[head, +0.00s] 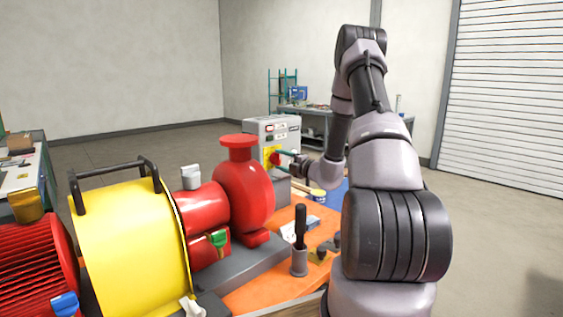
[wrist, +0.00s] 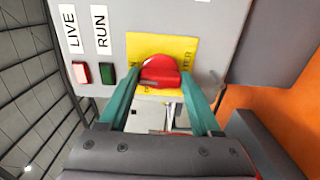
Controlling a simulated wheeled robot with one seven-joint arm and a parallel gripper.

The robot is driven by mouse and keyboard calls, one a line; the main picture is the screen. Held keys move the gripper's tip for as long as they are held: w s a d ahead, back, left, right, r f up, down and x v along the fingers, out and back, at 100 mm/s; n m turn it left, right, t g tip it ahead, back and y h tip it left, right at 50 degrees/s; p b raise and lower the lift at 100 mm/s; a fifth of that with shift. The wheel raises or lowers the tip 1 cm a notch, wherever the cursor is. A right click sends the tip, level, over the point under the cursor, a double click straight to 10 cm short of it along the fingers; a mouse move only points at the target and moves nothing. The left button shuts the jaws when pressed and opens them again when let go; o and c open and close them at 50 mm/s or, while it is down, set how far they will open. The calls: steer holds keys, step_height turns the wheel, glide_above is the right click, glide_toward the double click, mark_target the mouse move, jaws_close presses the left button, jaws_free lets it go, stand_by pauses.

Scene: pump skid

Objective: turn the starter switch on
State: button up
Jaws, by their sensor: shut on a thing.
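The starter box (head: 268,129) is a grey cabinet behind the red pump in the head view. Its red starter switch (wrist: 161,71) sits on a yellow plate (wrist: 186,50) in the wrist view; the knob also shows small in the head view (head: 274,158). My gripper (wrist: 164,92) has its two teal fingers on either side of the red knob and is shut on it. The plate's lettering is partly hidden by the knob and fingers. A pale red lamp (wrist: 81,73) under the LIVE label and a dark green lamp (wrist: 105,73) under the RUN label are beside the plate.
The red pump (head: 243,190) and yellow guard (head: 130,240) stand left of my arm. A black-handled tool (head: 300,228) stands in a grey holder on the orange bench top (head: 255,292). A workbench (head: 318,112) is at the back.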

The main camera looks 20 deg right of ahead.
steer(key=shift+d, duration=0.1)
steer(key=o, duration=1.4)
steer(key=v, duration=1.1)
steer(key=shift+f, duration=0.1)
